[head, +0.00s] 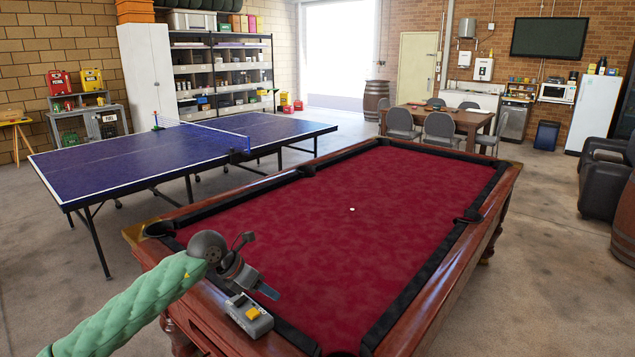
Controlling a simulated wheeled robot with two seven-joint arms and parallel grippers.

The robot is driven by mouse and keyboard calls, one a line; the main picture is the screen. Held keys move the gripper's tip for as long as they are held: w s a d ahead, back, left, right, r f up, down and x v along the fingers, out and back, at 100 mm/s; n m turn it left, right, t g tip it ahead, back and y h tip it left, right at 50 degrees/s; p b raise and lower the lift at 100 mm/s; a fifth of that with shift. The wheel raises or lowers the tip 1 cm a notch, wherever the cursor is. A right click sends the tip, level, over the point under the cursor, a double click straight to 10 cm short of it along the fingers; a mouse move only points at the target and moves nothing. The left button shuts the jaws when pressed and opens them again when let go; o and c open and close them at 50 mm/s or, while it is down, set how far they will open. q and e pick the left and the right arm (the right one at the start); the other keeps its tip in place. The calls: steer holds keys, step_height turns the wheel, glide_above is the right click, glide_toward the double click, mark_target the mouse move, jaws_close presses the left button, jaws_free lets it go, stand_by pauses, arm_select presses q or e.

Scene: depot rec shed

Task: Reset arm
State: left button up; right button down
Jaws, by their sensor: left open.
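My left arm, in a green padded sleeve, reaches in from the lower left of the head view. My left gripper (262,268) is open, with nothing seen between its fingers. It is over the near left corner of the pool table (335,225), which has red cloth and dark wooden rails. A small grey box with a yellow top part (250,315) shows just below the gripper, by the near rail; whether they touch I cannot tell. My right gripper is not in view.
A small white spot, perhaps a ball (352,209), lies on the otherwise clear cloth. A blue table tennis table (150,160) stands to the left. A dining table with chairs (438,125) is behind. Bare concrete floor (560,270) is open on the right, before black armchairs (605,180).

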arm_select(q)
steer(key=s+d+r+n+t+h, duration=0.4)
steer(key=s+d+r+n+h, duration=0.3)
steer(key=s+d+h, duration=0.35)
steer(key=a+f+n+t+y, duration=0.2)
steer(key=a+n+t+y, duration=0.45)
steer(key=n, duration=0.65)
steer(key=a+f+n+t+y, duration=0.3)
steer(key=a+n+t+y, duration=0.35)
steer(key=n, duration=0.55)
steer(key=s+a+f+n+g+y, duration=0.4)
steer(key=s+f+n+g+y, duration=0.35)
steer(key=f, duration=0.55)
steer(key=s+f+n+g+h, duration=0.2)
steer(key=s+f+g, duration=0.35)
steer(key=s, duration=0.65)
steer(key=s+f+n+g+h, duration=0.1)
steer(key=s+f+g, duration=0.3)
steer(key=s+f, duration=0.55)
steer(key=s+d+f, duration=0.2)
steer(key=d+f, duration=0.1)
steer(key=f, duration=0.3)
steer(key=s+d+f+g, duration=0.1)
steer(key=s+d+f, duration=0.1)
steer(key=f, duration=0.5)
steer(key=shift+s+d+g+h, duration=0.15)
steer(key=shift+d+g+h, duration=0.2)
steer(key=shift+d, duration=0.35)
